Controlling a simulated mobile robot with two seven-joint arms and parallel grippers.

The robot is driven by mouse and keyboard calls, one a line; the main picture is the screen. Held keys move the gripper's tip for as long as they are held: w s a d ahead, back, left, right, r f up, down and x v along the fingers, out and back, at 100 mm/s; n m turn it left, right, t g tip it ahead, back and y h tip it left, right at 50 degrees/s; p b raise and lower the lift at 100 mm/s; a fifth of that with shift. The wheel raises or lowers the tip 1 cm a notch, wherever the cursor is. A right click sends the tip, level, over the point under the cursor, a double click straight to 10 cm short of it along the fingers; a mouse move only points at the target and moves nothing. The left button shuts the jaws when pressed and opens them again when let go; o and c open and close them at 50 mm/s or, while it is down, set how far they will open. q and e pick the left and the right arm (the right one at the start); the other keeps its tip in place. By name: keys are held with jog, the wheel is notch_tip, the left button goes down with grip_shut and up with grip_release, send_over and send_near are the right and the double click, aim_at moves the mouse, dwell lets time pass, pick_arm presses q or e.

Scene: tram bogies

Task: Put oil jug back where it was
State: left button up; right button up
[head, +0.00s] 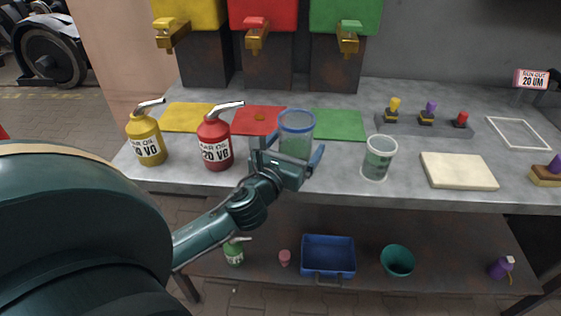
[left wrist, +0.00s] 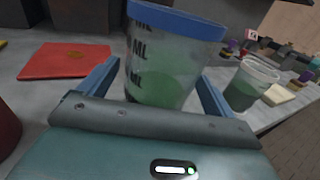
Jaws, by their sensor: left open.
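A yellow oil jug (head: 147,139) and a red oil jug (head: 216,142) stand upright on the bench at the left. A green jug (head: 233,253) is on the lower shelf, partly behind my arm. My left gripper (head: 291,158) is open, with its blue fingers on either side of a clear measuring cup (head: 297,125) with a blue rim. The cup also shows between the fingers in the left wrist view (left wrist: 162,60), with some green liquid inside. I cannot tell if the fingers touch it. My right gripper is not in view.
Yellow (head: 190,117), red (head: 259,120) and green (head: 338,124) mats lie below matching dispensers. A second cup (head: 378,157) with green liquid and a cream pad (head: 458,171) are on the right. A blue bin (head: 328,256) and teal bucket (head: 397,261) are on the lower shelf.

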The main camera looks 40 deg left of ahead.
pick_arm(q)
jog(key=s+d+b, duration=0.1)
jog(key=s, duration=0.9)
jog(key=shift+s+d, duration=0.2)
jog(key=shift+d, duration=0.1)
